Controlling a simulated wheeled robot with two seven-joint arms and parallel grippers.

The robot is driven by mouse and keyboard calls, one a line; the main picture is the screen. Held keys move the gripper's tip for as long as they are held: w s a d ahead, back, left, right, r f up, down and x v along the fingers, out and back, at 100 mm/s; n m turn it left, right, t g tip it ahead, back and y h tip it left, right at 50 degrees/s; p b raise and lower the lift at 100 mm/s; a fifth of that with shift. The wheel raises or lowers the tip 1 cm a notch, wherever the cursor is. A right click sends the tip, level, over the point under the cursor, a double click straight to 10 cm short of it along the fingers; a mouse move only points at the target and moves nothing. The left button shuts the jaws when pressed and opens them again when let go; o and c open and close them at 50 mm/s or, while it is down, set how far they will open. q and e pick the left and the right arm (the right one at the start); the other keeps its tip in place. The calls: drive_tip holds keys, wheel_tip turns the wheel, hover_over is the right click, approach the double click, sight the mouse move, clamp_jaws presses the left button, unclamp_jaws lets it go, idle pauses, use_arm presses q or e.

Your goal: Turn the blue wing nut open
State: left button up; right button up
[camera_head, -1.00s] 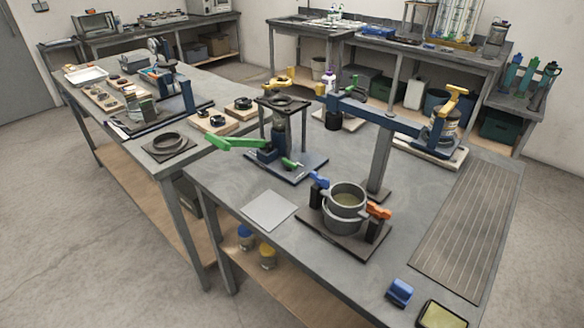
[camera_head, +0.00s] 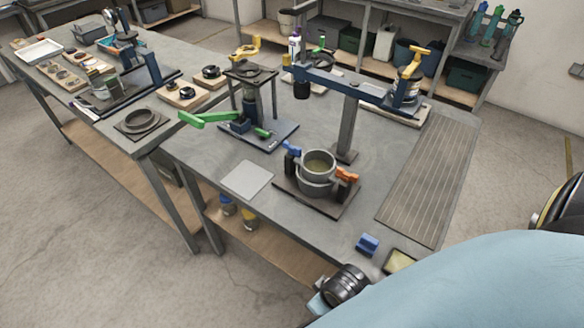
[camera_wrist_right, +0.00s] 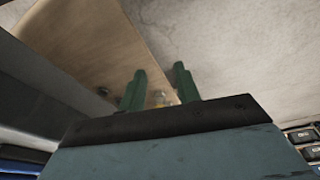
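The blue wing nut (camera_head: 292,149) appears to be the small blue handle at the left side of a grey round pot (camera_head: 318,175) on a dark base plate on the table. An orange handle (camera_head: 347,174) sits at the pot's right side. My right gripper (camera_wrist_right: 159,78) shows in the right wrist view, with two green fingers apart and nothing between them. It points toward the wooden lower shelf and the floor, away from the pot. The right gripper cannot be made out in the head view. My left gripper is not in view.
A green lever (camera_head: 208,118) sticks out left from a press stand behind the pot. A blue-armed post (camera_head: 349,125) stands behind the pot. A grey plate (camera_head: 247,179), a blue block (camera_head: 367,244) and a yellow-topped tray (camera_head: 399,261) lie near the front edge.

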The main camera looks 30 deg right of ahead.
drive_tip(key=w+r+n+p, duration=0.2)
drive_tip(key=w+r, duration=0.8)
drive_tip(key=w, duration=0.3)
wheel_tip(320, 180, up, 23)
drive_tip(key=g+p, duration=0.2)
drive_tip(key=g, duration=0.1)
hover_over(292, 147)
wheel_tip(292, 147, down, 13)
clamp_jaws()
